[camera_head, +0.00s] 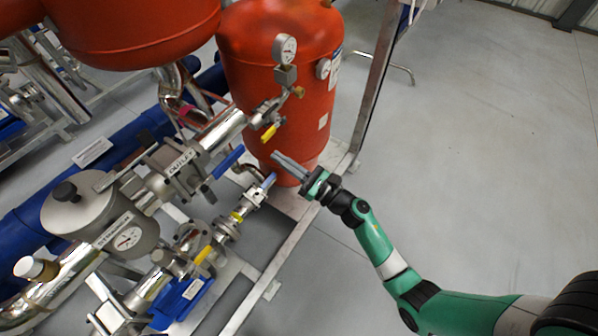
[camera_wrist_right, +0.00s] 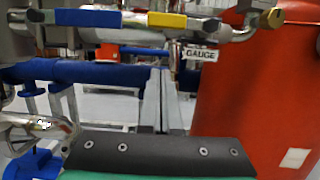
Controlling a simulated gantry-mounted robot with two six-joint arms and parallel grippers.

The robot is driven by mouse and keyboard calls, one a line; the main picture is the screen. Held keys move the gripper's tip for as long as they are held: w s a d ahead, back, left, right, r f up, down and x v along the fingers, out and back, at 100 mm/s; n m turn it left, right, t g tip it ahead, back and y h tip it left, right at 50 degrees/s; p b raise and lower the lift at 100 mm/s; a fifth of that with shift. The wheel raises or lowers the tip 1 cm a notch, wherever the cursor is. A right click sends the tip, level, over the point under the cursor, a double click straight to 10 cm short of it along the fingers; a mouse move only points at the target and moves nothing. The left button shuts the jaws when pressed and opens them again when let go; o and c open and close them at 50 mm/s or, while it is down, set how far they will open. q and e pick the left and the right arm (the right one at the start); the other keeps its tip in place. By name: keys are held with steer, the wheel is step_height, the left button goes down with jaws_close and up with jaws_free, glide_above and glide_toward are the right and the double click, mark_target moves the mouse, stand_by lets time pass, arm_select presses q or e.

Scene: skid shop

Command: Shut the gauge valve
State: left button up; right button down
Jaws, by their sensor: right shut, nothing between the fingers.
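The gauge valve has a yellow lever handle (camera_head: 269,132) on the small pipe fitting beside the red tank, below the pressure gauge (camera_head: 286,50). In the right wrist view the yellow handle (camera_wrist_right: 167,20) lies roughly level across the top, with a white tag reading GAUGE (camera_wrist_right: 201,54) hanging below the pipe. My right gripper (camera_head: 275,156) is shut and empty, below the yellow handle and in front of the tank's lower part. It appears apart from the handle. A dark part of my gripper fills the bottom of the wrist view. My left gripper is not in view.
The red tank (camera_head: 282,100) stands close behind my right gripper. A blue lever (camera_head: 228,162) by the OUTLET tag (camera_head: 181,162) and another blue lever (camera_head: 268,181) are nearby. A steel frame rail (camera_head: 285,250) runs below. The grey floor (camera_head: 480,160) at right is clear.

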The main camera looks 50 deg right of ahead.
mark_target(274, 129)
steer(key=shift+w+r+p, duration=0.25)
steer(key=shift+r+p, duration=0.4)
steer(key=shift+r, duration=0.45)
steer(key=shift+w+r+p, duration=0.2)
steer(key=shift+r+p, duration=0.4)
steer(key=shift+r, duration=0.45)
